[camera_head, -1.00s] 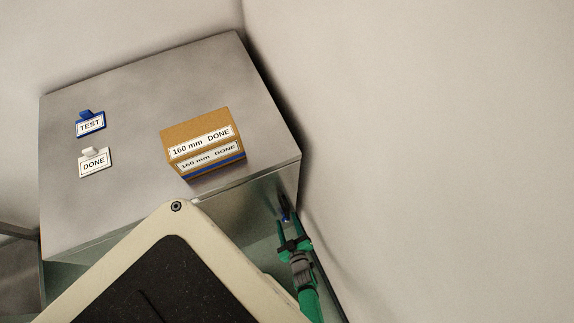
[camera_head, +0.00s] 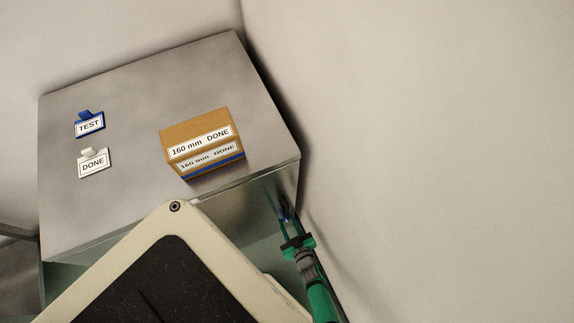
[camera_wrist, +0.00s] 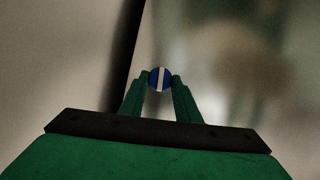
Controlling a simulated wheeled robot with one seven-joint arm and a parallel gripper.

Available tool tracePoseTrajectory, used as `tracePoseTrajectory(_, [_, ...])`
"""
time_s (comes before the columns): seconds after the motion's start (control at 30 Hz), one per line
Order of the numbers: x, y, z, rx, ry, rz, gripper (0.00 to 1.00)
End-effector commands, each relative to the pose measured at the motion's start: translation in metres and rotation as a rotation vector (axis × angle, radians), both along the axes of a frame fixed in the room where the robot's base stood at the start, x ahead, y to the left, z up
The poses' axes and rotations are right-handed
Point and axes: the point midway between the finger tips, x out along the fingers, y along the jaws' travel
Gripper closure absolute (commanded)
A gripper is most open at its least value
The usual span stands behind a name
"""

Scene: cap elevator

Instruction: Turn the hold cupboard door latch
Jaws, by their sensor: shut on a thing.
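The latch is a round blue knob with a white stripe (camera_wrist: 160,79) on the front of the grey metal cupboard (camera_head: 130,195). In the wrist view the stripe stands about upright. My green gripper (camera_wrist: 160,82) has one finger on each side of the knob and is shut on it. In the head view my gripper (camera_head: 286,221) reaches the cupboard front near its right edge. There the knob shows only as a small blue spot between the fingers. Most of the cupboard door is hidden behind my body in the head view.
On the cupboard top stand a brown box (camera_head: 196,131) labelled "160 mm DONE", a blue TEST tag (camera_head: 90,124) and a white DONE tag (camera_head: 93,163). A bare pale wall (camera_head: 430,130) rises close on the cupboard's right.

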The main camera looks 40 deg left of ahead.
Motion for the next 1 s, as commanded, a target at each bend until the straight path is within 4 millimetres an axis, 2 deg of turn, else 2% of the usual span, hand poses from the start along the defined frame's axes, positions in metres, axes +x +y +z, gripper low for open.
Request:
tracePoseTrajectory(0.2, [-0.0011,0.0013,0.0001,0.036,0.088,0.006,0.93])
tracePoseTrajectory(0.57, [0.0,0.0012,0.0005,0.044,0.103,0.002,0.93])
tracePoseTrajectory(0.6, [0.0,0.0012,0.0005,0.044,0.103,0.002,0.68])
tracePoseTrajectory(0.67, [0.0002,0.0011,0.0005,0.044,0.103,0.003,0.54])
tracePoseTrajectory(1.0, [0.0005,-0.0012,0.0009,0.042,0.101,0.001,0.53])
